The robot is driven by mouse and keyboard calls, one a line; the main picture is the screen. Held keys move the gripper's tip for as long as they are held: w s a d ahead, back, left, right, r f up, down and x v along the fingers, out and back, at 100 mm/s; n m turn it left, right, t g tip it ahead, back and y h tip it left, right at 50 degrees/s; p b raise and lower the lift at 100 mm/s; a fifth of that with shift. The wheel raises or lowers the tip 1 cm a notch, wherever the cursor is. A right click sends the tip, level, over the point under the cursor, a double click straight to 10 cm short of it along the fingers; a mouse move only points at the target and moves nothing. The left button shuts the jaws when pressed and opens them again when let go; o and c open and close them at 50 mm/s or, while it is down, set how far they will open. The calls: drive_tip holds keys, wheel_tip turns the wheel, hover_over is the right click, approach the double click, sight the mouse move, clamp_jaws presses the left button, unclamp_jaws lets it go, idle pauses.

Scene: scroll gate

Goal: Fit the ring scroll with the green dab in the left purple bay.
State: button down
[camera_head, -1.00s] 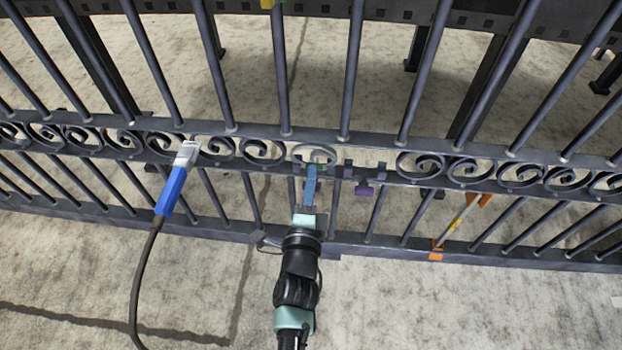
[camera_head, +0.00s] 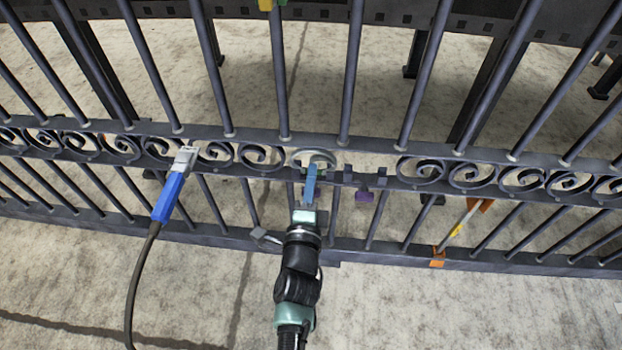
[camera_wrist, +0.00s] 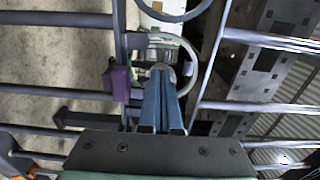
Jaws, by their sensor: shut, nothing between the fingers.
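A pale grey ring scroll (camera_head: 314,155) sits in the gate's scroll band, right of the run of dark scrolls. In the wrist view the ring (camera_wrist: 190,50) curves just beyond my fingertips. I cannot make out a green dab clearly.
The gap in the band right of the ring holds small dark blocks (camera_head: 348,174). A blue-handled tool (camera_head: 170,195) with a black cable leans on the band at left. Orange pieces (camera_head: 437,257) are at lower right. Gate bars stand close around my gripper.

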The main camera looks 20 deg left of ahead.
drive_tip(key=shift+w+a, duration=0.15)
drive_tip(key=shift+w, duration=0.4)
drive_tip(key=p+v, duration=0.2)
drive_tip(key=v, duration=0.6)
drive_tip(key=shift+s+p, duration=0.2)
drive_tip(key=shift+p, duration=0.15)
idle(0.4)
